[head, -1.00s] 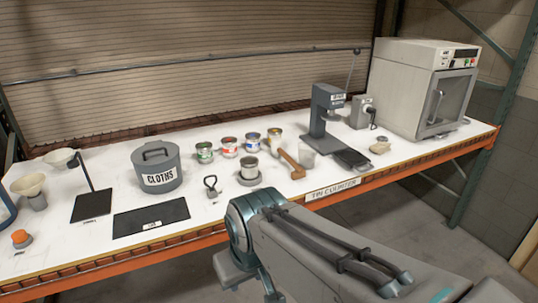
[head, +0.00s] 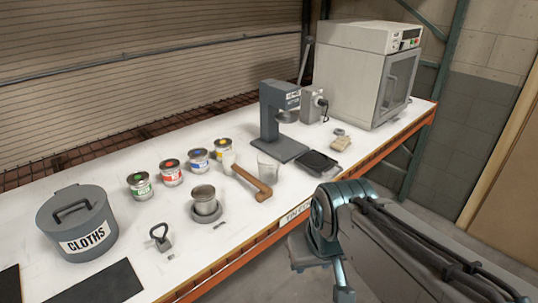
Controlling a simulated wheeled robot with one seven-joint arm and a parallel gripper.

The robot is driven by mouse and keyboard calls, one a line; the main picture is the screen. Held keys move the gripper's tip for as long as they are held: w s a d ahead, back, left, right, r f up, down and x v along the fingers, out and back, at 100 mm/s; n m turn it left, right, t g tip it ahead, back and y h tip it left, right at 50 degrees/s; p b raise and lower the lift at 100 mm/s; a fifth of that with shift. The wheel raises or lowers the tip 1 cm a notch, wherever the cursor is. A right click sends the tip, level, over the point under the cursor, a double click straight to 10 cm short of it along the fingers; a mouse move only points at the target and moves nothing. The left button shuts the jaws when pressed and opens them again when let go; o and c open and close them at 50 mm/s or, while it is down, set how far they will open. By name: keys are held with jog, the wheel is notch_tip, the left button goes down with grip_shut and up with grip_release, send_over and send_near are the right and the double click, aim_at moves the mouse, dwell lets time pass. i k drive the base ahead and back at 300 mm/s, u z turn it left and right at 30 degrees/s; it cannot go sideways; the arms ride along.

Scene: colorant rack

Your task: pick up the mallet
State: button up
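The mallet (head: 252,181) lies on the white counter in the head view, right of the row of paint cans. Its orange-brown wooden handle slants down to the right toward the counter's front edge, ending in a thicker brown part. A pale part shows at its far end, close to the yellow-marked can. Nothing holds the mallet. My arm shows at the lower right, in front of the counter and apart from the mallet.
A clear cup (head: 268,167) stands close beside the mallet's right side. Paint cans (head: 171,173), a grey press (head: 276,120) and a black tray (head: 316,163) are nearby. The orange front beam (head: 240,253) edges the counter.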

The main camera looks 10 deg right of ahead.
aim_at(230, 167)
jog(key=z, duration=0.05)
jog(key=i, duration=1.05)
jog(key=u, duration=0.5)
